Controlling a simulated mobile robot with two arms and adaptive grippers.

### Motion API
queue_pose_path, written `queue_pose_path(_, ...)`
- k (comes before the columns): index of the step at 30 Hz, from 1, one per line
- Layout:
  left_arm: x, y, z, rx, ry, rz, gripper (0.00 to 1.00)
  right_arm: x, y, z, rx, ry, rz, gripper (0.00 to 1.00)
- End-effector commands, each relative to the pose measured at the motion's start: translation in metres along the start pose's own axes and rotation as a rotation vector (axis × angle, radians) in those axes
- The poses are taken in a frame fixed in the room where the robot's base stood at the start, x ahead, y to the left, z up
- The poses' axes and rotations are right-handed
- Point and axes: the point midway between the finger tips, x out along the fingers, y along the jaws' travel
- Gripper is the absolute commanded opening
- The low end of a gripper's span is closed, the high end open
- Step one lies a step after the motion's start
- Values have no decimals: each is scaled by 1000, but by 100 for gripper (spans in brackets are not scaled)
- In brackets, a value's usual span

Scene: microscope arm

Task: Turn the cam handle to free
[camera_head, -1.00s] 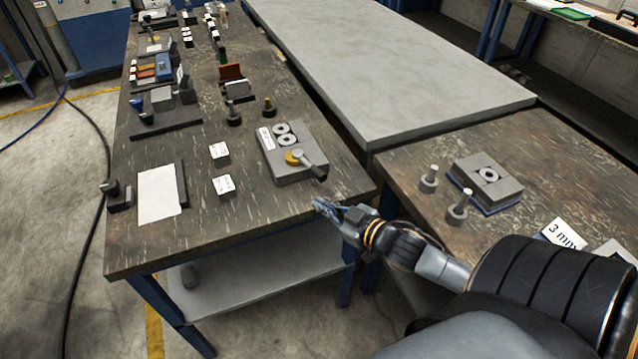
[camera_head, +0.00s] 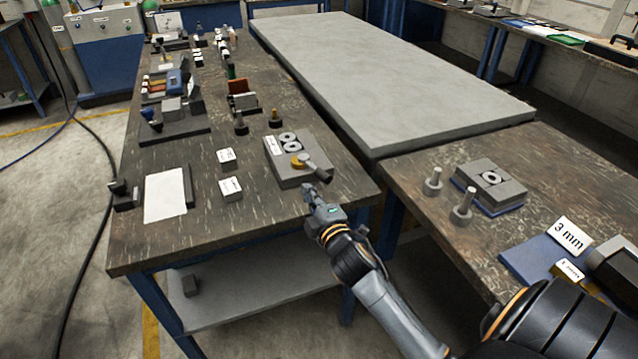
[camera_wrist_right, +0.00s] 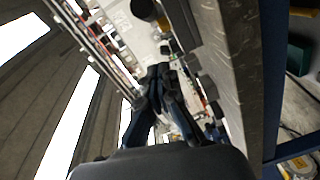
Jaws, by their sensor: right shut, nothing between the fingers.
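The cam device is a grey block (camera_head: 283,178) near the front right corner of the dark worktable. It has two pale rings on top, a white label, and a brass-coloured hub. The cam handle (camera_head: 318,167) is a dark grey lever reaching from the hub to the block's right edge. My right gripper (camera_head: 309,190) is shut and empty, just in front of the block; I cannot tell whether it touches it. In the right wrist view the closed fingers (camera_wrist_right: 160,72) point up the picture, with nothing between them. My left gripper is not in view.
Two small white labelled blocks (camera_head: 230,189) stand left of the device. A white sheet (camera_head: 166,194) lies further left. Two dark knobbed posts stand behind the device. A second worktable (camera_head: 420,200) on the right carries two metal pins and a grey block.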

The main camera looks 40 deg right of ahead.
Motion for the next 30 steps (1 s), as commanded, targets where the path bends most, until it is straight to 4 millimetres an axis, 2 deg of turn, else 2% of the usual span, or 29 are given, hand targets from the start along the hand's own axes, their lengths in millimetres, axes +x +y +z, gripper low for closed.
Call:
queue_pose_path(1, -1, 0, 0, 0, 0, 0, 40, 12, 1, 0, 0, 1, 2, 0)
queue_pose_path(4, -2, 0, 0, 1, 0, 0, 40, 29, 1, 2, 0, 0, -1, 0)
queue_pose_path(6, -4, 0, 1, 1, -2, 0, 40, 29, 0, 16, -4, -2, -2, 0)
queue_pose_path(12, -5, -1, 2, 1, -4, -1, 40, 34, 0, 35, 1, 0, -2, 0)
queue_pose_path(24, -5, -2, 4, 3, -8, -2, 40, 34, -1, 39, 2, 1, -1, 0)
queue_pose_path(26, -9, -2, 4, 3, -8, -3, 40, 34, 1, 42, 1, 0, -2, 0)
queue_pose_path(30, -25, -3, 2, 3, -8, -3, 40, 36, 9, 65, -4, -3, -4, 0)
